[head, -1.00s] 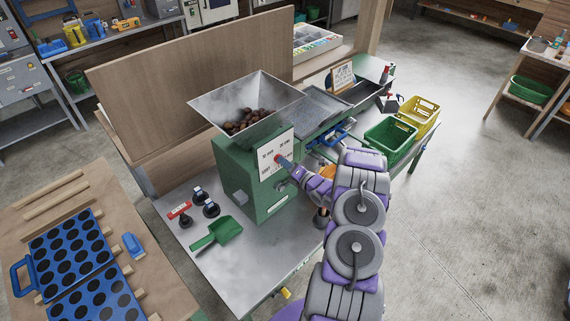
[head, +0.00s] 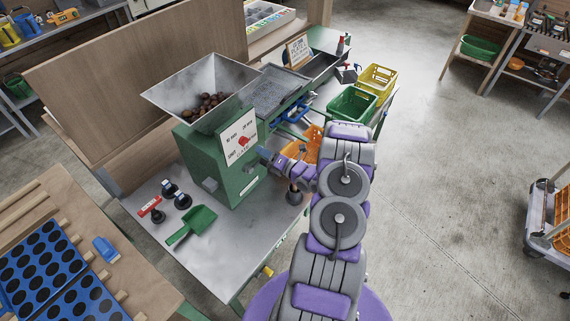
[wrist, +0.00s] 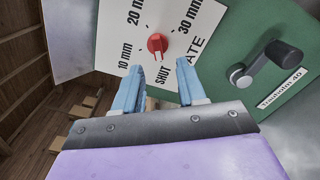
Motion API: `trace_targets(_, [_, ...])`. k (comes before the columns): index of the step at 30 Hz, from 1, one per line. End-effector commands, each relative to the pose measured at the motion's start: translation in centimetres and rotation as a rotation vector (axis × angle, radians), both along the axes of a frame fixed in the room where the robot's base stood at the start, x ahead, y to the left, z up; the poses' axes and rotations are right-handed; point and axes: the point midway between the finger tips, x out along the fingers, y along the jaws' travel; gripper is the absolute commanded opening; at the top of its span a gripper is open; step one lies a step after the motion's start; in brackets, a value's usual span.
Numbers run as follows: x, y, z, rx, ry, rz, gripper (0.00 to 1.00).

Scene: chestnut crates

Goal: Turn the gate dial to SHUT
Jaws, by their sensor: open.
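The gate dial is a red knob (wrist: 157,43) on a white plate (wrist: 113,38) marked 10 mm, 20 mm, 30 mm and SHUT. In the head view the knob (head: 244,141) shows on the front of the green machine (head: 240,184).
A black crank handle (wrist: 266,62) sits right of the plate in the wrist view. A metal hopper (head: 190,85) with chestnuts tops the machine. A green scoop (head: 196,221) and several dark knobbed pieces lie on the metal bench. Green (head: 340,108) and yellow crates stand behind my arm.

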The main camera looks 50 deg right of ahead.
Motion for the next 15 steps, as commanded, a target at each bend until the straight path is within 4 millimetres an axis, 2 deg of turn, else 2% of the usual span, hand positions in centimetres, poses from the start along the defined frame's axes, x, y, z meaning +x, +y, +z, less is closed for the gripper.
trace_targets(1, [-1.1,-0.3,0.0,0.000,0.001,-0.005,0.40])
trace_targets(9, [-6.2,-0.6,0.0,0.002,0.000,-0.004,0.40])
trace_targets(15, [-8.9,-0.8,-0.1,0.001,0.000,-0.002,0.40])
